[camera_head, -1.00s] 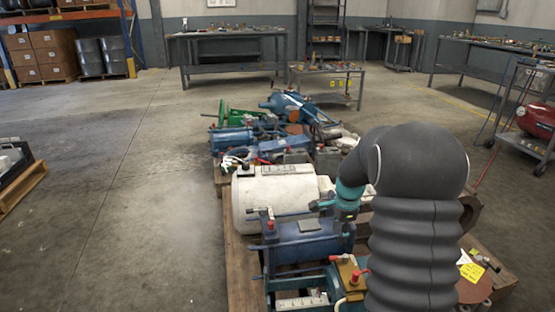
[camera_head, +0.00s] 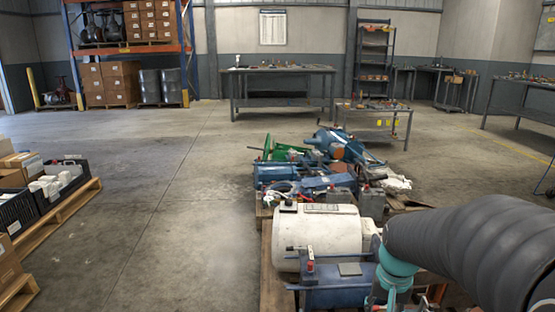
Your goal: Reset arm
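My arm, dark grey and ribbed with a teal joint, reaches in from the right edge and covers the lower right of the head view. The teal part hangs low at the front, in front of the pallet lot. My gripper is not visible; it is below the frame or hidden by the arm. Under and beside the arm are a white cylindrical tank (camera_head: 318,230) and a blue machine part with a grey plate (camera_head: 335,297).
A wooden pallet (camera_head: 273,285) carries the tank. Blue motors (camera_head: 278,174) and a green part (camera_head: 285,149) lie behind it. Workbenches (camera_head: 282,75) stand at the back. A pallet with black crates (camera_head: 60,215) is at left. Open floor (camera_head: 150,190) lies between.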

